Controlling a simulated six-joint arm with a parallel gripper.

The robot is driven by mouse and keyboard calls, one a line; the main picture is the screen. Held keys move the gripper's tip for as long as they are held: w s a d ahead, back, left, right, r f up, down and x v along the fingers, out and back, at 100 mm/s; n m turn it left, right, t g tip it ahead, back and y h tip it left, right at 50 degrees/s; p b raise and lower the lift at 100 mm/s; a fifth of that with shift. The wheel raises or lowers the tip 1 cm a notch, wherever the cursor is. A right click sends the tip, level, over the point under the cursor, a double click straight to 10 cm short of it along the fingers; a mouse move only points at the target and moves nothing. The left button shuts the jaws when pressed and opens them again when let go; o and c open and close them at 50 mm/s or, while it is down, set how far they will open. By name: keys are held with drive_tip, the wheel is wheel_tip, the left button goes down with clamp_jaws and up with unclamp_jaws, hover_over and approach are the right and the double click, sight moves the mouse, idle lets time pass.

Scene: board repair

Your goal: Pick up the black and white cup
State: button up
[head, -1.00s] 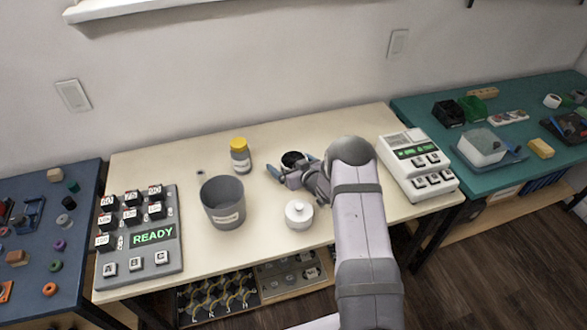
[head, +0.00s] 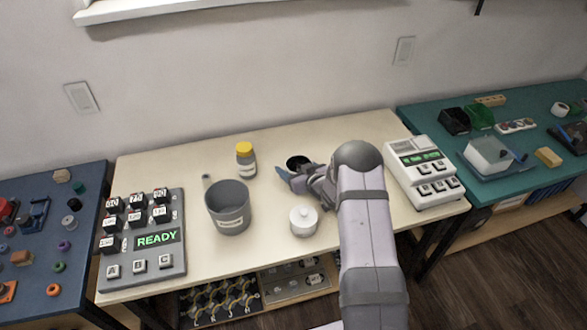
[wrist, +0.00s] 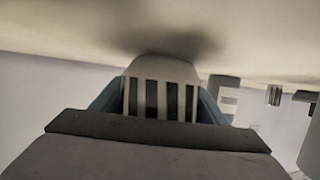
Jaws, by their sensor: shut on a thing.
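The black and white cup (head: 297,161) is at the back middle of the cream table; its dark opening shows in the head view, and my gripper partly hides its body. In the wrist view the cup (wrist: 158,98) shows black and white vertical stripes between my two blue fingers. My gripper (head: 291,173) is shut on it, with a finger on each side. A dark shadow lies close by the cup on the table; I cannot tell whether it is clear of the surface.
A white lidded pot (head: 304,220) stands in front of my gripper. A grey bucket (head: 230,212) and a yellow-capped bottle (head: 246,161) are to the left. A button panel (head: 147,250) is far left, and a white keypad device (head: 425,172) is to the right.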

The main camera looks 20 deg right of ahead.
wheel_tip(320, 180, up, 10)
drive_tip(key=b, duration=0.1)
drive_tip(key=shift+f, duration=0.25)
idle(0.7)
drive_tip(key=shift+r, duration=0.1)
